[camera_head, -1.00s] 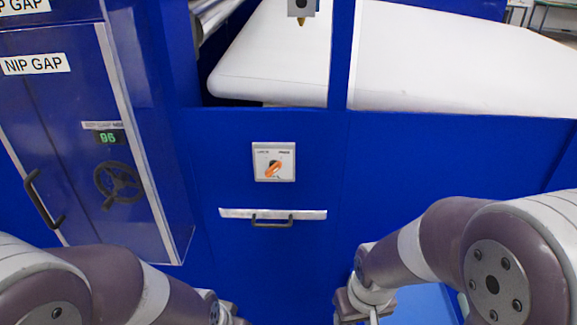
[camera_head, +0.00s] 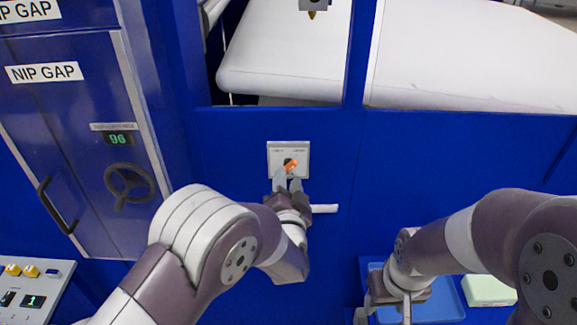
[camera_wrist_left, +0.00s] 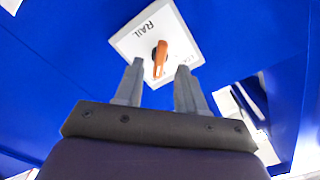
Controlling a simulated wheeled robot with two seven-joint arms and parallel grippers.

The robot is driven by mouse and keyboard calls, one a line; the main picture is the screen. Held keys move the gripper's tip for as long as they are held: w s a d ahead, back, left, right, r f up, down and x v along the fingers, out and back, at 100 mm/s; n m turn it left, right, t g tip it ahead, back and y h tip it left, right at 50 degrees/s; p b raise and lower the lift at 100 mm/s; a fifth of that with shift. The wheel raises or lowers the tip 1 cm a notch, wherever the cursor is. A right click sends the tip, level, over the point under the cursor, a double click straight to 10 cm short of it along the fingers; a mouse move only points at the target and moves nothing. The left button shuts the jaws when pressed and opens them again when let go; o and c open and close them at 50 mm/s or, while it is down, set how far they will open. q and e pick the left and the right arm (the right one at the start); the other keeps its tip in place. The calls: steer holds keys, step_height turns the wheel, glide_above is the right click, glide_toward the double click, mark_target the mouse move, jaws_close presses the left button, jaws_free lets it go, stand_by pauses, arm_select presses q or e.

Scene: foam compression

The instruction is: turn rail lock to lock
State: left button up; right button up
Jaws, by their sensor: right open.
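The rail lock is an orange rotary handle (camera_head: 291,165) on a small white plate (camera_head: 275,150) fixed to the blue machine front. The handle lies slanted, its orange part toward the upper right in the head view. The left wrist view shows the orange handle (camera_wrist_left: 160,57) on the plate (camera_wrist_left: 126,42), with the word RAIL readable. My left gripper (camera_head: 287,178) is at the plate's lower edge, and its fingers cover part of it. In the wrist view the left fingers (camera_wrist_left: 160,68) are apart, with the handle lined up between their tips. Contact cannot be told. My right gripper (camera_head: 388,302) is low at the right, open, well away from the plate.
A pale drawer bar (camera_head: 323,209) is partly hidden behind my left gripper. At the left are the NIP GAP cabinet (camera_head: 75,130) and its handwheel (camera_head: 129,183). A button panel (camera_head: 32,287) is at lower left. A blue tray (camera_head: 448,299) and a pale green block (camera_head: 488,290) lie at lower right.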

mark_target(288, 167)
arm_select(q)
steer(key=shift+w+r+p, duration=0.1)
steer(key=shift+w+p, duration=0.2)
steer(key=shift+w, duration=1.15)
jaws_close()
